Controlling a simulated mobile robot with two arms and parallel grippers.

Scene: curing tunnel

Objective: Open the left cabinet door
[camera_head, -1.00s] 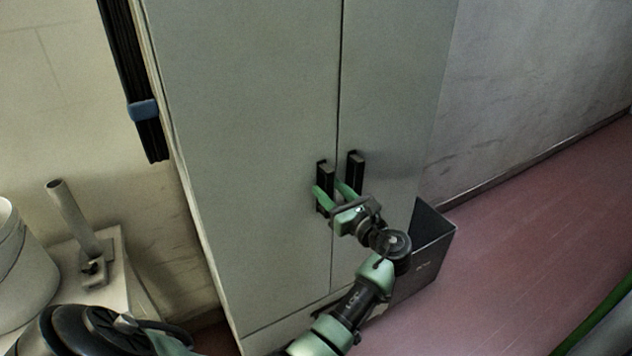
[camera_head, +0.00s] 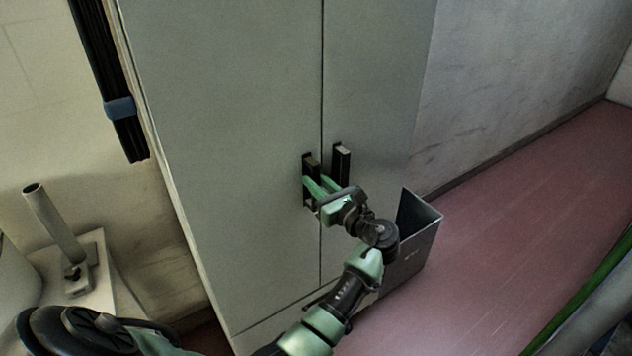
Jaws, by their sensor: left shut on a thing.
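The tall grey cabinet fills the middle of the head view. Its left door (camera_head: 225,130) and right door (camera_head: 375,85) meet at a thin vertical seam, and both look closed. The left door's black handle (camera_head: 309,163) is left of the seam. The right door's black handle (camera_head: 342,160) is just right of it. My left gripper (camera_head: 317,186) is at the left handle, with its green fingers shut on it. The fingers partly hide the handle's lower part. My right gripper is not in view.
A dark open-topped bin (camera_head: 416,240) stands on the floor by the cabinet's right side, close behind my left arm. A bundle of black tubes (camera_head: 105,75) hangs left of the cabinet. A pale stand with a pipe (camera_head: 55,225) is at lower left. Reddish floor (camera_head: 520,210) is clear on the right.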

